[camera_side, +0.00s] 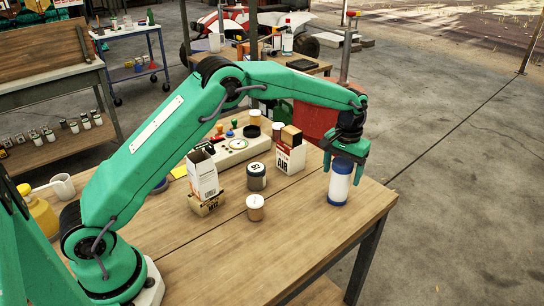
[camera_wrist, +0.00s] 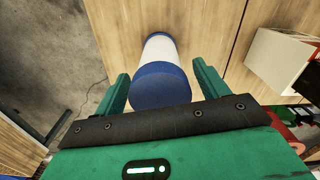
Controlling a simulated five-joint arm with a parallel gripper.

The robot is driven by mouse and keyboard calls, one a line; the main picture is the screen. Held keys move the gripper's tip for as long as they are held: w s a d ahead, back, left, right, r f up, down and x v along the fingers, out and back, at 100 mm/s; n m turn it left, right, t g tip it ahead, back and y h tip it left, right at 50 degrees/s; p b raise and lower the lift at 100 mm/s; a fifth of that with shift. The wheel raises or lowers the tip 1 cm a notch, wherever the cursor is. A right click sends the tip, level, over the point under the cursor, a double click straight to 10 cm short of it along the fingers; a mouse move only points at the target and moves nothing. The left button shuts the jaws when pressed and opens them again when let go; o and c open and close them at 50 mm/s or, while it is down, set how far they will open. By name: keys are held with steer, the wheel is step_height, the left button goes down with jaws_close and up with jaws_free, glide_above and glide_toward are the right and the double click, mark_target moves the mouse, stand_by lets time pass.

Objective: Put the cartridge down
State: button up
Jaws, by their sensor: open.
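The cartridge (camera_side: 340,183) is a white cylinder with blue ends. It stands upright on the wooden table (camera_side: 200,255) near its right edge. My gripper (camera_side: 345,167) is above it and pointing down, with its fingers on either side of the cartridge's upper part. In the wrist view the cartridge (camera_wrist: 160,83) lies between the two green fingers of my gripper (camera_wrist: 160,88), with a visible gap on each side. The gripper is open. Part of the cartridge's top is hidden by the gripper in the side view.
To the left stand an air filter box (camera_side: 290,157), a dark jar (camera_side: 256,177), a small lidded tan jar (camera_side: 255,207) and a white carton (camera_side: 202,176). A panel with a gauge (camera_side: 238,145) lies behind them. The table front is clear.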

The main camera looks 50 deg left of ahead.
step_height(320, 180, up, 12)
steer(key=shift+f, duration=0.1)
stand_by(0.5)
stand_by(0.5)
steer(key=shift+s+a+r, duration=0.15)
steer(key=shift+s+r, duration=0.05)
steer(key=shift+r, duration=0.2)
steer(key=s+a+r+m+t, duration=0.1)
steer(key=s+a+r, duration=0.3)
steer(key=s, duration=0.5)
steer(key=s+a+r+t, duration=0.1)
steer(key=s+r+t, duration=0.1)
steer(key=s+r, duration=0.55)
steer(key=s+a+f+t, duration=0.1)
steer(key=s+f, duration=0.2)
steer(key=s, duration=0.7)
steer(key=s+a+f+m+t, duration=0.1)
steer(key=s+f, duration=0.3)
steer(key=s, duration=0.5)
steer(key=shift+s+a+f+t, duration=0.15)
steer(key=shift+s+a+t, duration=0.2)
steer(key=shift+a, duration=0.25)
